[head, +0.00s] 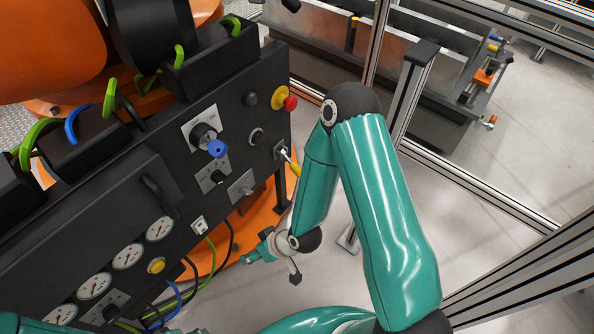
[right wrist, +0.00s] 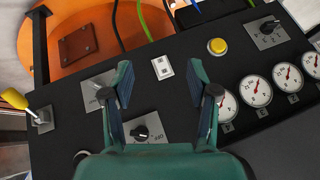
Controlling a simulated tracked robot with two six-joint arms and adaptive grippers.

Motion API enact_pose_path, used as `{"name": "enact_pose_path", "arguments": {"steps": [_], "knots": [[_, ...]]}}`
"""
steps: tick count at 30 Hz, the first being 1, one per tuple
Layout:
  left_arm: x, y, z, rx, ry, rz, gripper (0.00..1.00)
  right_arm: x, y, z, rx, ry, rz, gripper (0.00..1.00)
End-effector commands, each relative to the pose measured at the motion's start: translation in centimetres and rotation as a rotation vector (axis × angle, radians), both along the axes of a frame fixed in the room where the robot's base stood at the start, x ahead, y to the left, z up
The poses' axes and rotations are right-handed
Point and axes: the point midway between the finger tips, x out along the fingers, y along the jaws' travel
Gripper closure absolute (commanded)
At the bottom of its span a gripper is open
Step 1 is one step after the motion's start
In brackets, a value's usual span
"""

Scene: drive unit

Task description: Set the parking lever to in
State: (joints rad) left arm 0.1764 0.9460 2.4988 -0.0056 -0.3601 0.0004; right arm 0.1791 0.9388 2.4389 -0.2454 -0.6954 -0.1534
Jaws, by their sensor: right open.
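A lever with a yellow grip (head: 295,167) stands on a small grey plate at the right end of the black panel; it looks like the parking lever, but no label is readable. It also shows at the left edge of the right wrist view, as a yellow grip (right wrist: 14,98) on a pale shaft. My right gripper (right wrist: 162,82) is open and empty, facing the panel, well to one side of the lever and apart from it. In the head view the right gripper (head: 254,254) is small, below the panel's lower right part. My left gripper is not in view.
The panel carries a blue knob (head: 217,148), a red emergency button (head: 290,103), a yellow button (head: 157,265), several gauges (head: 128,256) and a white switch (right wrist: 162,67). Cables (head: 225,240) hang below its lower edge. Open floor lies right of the panel, with metal frame posts (head: 410,90) beyond.

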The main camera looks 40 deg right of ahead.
Motion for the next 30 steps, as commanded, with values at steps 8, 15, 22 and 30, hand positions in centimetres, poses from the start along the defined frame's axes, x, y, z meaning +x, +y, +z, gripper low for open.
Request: {"name": "enact_pose_path", "arguments": {"steps": [8, 15, 22, 30], "knots": [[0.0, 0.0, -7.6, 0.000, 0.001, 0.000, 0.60, 11.0, -4.4, 0.3, -0.018, -0.602, 0.064, 0.41], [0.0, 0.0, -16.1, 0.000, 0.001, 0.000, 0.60, 14.3, -12.6, -1.8, -0.099, -0.983, 0.039, 0.41], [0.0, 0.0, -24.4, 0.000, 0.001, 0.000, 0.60, 13.2, -21.8, -7.1, -0.217, -1.165, -0.008, 0.41], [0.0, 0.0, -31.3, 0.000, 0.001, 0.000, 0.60, 9.9, -30.6, -14.7, -0.350, -1.137, -0.112, 0.41]]}}
